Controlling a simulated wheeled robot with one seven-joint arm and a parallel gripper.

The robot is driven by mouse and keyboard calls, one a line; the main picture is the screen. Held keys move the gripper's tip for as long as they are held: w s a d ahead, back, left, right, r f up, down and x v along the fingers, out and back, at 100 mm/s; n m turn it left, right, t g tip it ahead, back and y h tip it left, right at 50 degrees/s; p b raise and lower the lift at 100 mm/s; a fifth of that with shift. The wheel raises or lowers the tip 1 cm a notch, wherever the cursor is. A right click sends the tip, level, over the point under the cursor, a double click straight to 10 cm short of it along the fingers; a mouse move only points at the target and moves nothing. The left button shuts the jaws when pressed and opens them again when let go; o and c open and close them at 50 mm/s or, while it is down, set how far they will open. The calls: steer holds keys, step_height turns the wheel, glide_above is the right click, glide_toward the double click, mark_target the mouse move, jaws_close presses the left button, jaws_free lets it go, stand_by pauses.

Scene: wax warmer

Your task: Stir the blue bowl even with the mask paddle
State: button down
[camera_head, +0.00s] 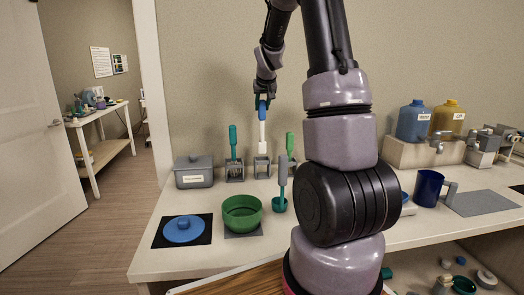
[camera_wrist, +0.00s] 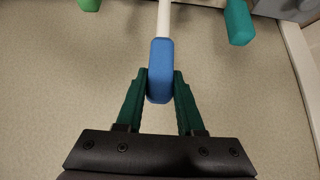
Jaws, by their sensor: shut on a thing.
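My gripper (camera_head: 263,98) is shut on the blue handle of a white-shafted tool (camera_head: 262,130), likely the mask paddle. The handle (camera_wrist: 160,72) sits between both green fingers in the wrist view. The tool hangs upright; its lower end is at the middle grey holder (camera_head: 262,167), and I cannot tell whether it is inside or just above. A bluish round thing (camera_head: 406,204) shows partly behind my arm; I cannot tell whether it is the blue bowl. A green bowl (camera_head: 242,214) stands on a grey mat at the front left.
A teal-handled tool (camera_head: 233,140) and a green-handled tool (camera_head: 290,144) stand in holders on either side. A blue lid (camera_head: 183,229), a grey box (camera_head: 193,173) and a blue mug (camera_head: 429,188) are on the counter.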

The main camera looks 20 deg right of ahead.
steer(key=shift+r, duration=1.55)
